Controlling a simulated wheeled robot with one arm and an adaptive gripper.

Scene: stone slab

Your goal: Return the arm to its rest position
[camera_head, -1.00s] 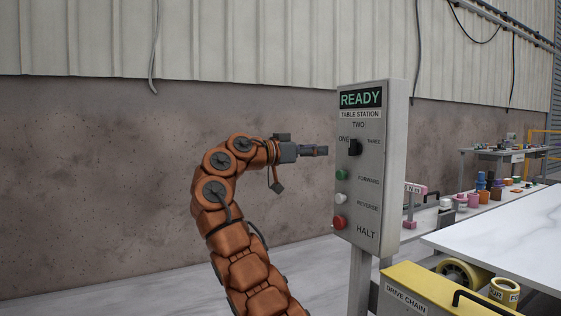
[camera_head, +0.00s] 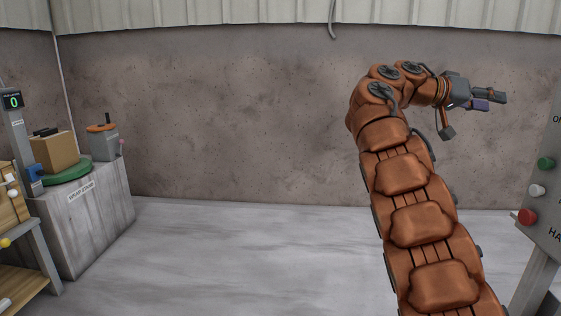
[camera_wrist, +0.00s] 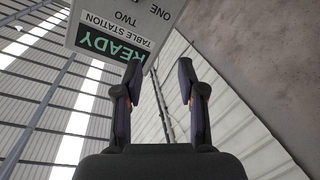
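My orange arm reaches up on the right of the head view and bends over to the right at its top. My gripper (camera_head: 493,99) points right, toward the control box, and is apart from it. In the wrist view my gripper (camera_wrist: 160,85) shows two dark fingers spread apart with nothing between them. The grey control box (camera_head: 548,190) stands at the right edge of the head view, with green, white and red buttons. In the wrist view the box (camera_wrist: 92,22) appears upside down beyond the fingers, with a green READY display (camera_wrist: 107,45).
At the left stands a stone-look block (camera_head: 90,215) with a green turntable (camera_head: 66,173), a brown carton (camera_head: 55,152) and a grey canister (camera_head: 104,143). A wooden shelf (camera_head: 20,240) stands at the far left. The floor between block and arm is clear.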

